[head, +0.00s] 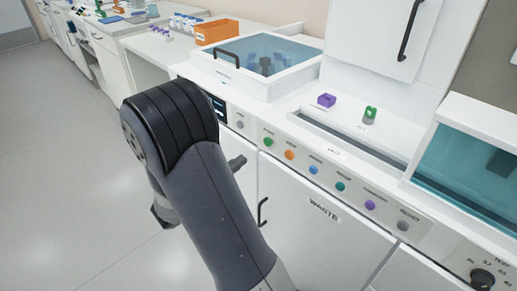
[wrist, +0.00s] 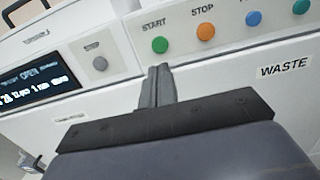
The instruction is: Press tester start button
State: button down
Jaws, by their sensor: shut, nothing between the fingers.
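A green round button (wrist: 160,44) labelled START is in the wrist view, on a light front panel beside an orange STOP button (wrist: 205,31). In the head view the green button (head: 268,141) is at the left of a row of coloured buttons. My gripper (wrist: 160,70) is shut and empty. Its fingertips show just below the green button in the wrist view; I cannot tell the gap in depth. In the head view the gripper tip (head: 239,160) shows lower left of the green button, and my arm hides the rest. I cannot tell which machine is the tester.
A grey button (wrist: 99,64) and a lit display (wrist: 38,87) reading OPEN are left of the row. A WASTE door (head: 320,235) with a handle is below. A dial (head: 482,279) is at the lower right. The floor at left is clear.

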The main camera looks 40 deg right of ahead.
aim_at(267, 143)
jog(key=d, duration=0.7)
jog(key=shift+w+d+r, duration=0.2)
jog(key=shift+w+d, duration=0.05)
jog(key=shift+d, duration=0.3)
